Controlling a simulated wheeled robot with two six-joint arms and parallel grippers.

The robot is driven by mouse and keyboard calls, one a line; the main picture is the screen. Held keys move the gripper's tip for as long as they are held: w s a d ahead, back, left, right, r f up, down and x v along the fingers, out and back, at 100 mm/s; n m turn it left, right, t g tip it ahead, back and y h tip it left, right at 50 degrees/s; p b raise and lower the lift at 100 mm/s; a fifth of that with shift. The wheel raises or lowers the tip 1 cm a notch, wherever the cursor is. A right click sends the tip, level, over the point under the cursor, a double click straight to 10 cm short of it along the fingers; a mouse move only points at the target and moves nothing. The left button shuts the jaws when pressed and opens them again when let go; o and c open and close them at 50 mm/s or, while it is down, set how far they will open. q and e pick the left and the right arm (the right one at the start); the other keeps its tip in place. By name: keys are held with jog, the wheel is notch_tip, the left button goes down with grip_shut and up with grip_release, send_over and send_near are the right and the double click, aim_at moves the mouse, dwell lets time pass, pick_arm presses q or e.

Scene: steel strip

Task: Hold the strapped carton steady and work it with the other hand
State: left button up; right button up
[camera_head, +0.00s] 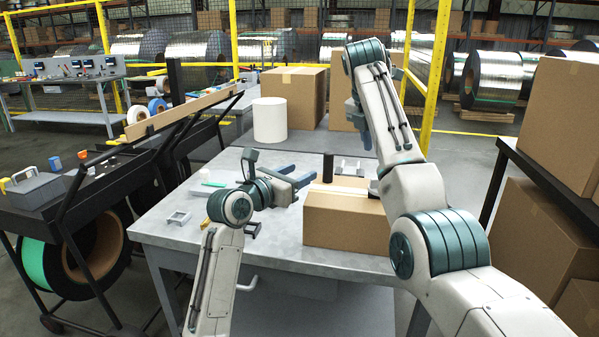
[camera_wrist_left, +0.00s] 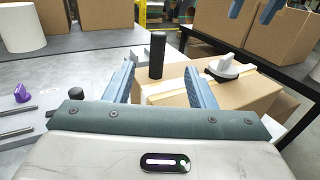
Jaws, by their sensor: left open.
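The carton (camera_head: 345,225) is a brown closed box on the grey steel table, with a pale strap across its top. It also shows in the left wrist view (camera_wrist_left: 250,92), where a white and black piece (camera_wrist_left: 226,67) sits on its top. My left gripper (camera_head: 300,177) is open and empty, to the left of the carton; its fingers (camera_wrist_left: 158,72) point toward the carton's left end, apart in the wrist view. My right gripper (camera_head: 354,112) is raised above and behind the carton, partly hidden by its arm; its two fingers (camera_wrist_left: 254,9) show apart at the top of the wrist view.
A white cylinder (camera_head: 270,120) and large boxes (camera_head: 295,95) stand further back. Small metal brackets (camera_head: 178,217) lie on the table's left. A dark shelf with boxes (camera_head: 535,235) borders the right.

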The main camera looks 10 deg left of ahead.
aim_at(326, 159)
pick_arm(q)
jog(key=x, duration=1)
jog(key=shift+w, duration=0.4)
grip_shut()
dwell(1.0)
